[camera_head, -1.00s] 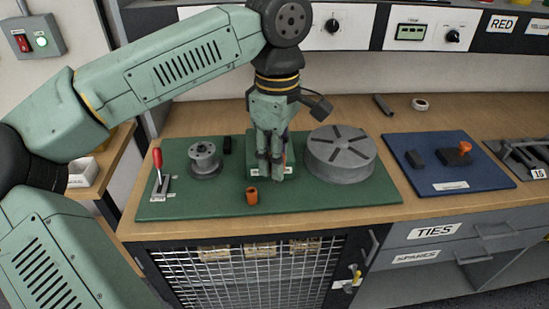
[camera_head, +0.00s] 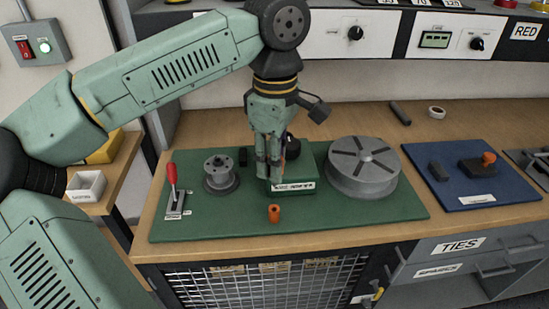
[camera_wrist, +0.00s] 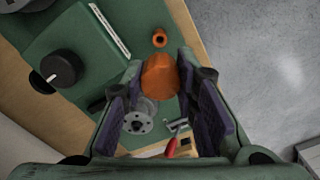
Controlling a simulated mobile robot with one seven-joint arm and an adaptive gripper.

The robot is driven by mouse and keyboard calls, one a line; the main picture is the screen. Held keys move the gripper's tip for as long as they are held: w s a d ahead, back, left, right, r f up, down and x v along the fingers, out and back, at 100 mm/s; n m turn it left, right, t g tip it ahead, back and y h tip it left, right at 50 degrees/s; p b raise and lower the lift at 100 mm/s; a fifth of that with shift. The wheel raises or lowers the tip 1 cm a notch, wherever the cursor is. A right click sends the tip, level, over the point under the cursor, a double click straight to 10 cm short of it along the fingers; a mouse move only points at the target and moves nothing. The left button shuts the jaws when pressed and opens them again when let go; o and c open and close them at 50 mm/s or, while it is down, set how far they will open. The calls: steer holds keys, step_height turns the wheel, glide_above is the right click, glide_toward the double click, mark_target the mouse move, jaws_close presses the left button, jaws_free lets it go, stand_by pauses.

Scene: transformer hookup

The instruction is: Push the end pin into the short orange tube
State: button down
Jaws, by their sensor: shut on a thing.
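The short orange tube (camera_head: 274,214) stands upright near the front edge of the green mat; in the wrist view (camera_wrist: 160,38) its open round end shows. My gripper (camera_head: 269,184) points down just behind the tube in the head view, apart from it. In the wrist view an orange piece (camera_wrist: 160,78), seemingly the end pin, is held between the fingers, close to the tube in the picture. The held piece is hidden by the fingers in the head view, and its lower end cannot be made out.
The green mat (camera_head: 350,222) holds a red-handled lever (camera_head: 173,185), a grey spool (camera_head: 220,176), a green box with a black knob (camera_head: 291,146) behind my gripper, and a large grey slotted disc (camera_head: 362,168). A blue mat (camera_head: 470,195) lies right. Mat around the tube is clear.

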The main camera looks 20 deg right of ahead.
steer(key=shift+f+b, duration=2.25)
steer(key=shift+f, duration=0.65)
steer(key=shift+f+b, duration=1.75)
steer(key=shift+f, duration=0.45)
steer(key=c, duration=1.2)
jaws_free()
steer(key=shift+r, duration=0.15)
steer(key=shift+r+p, duration=1.85)
steer(key=shift+r, duration=0.6)
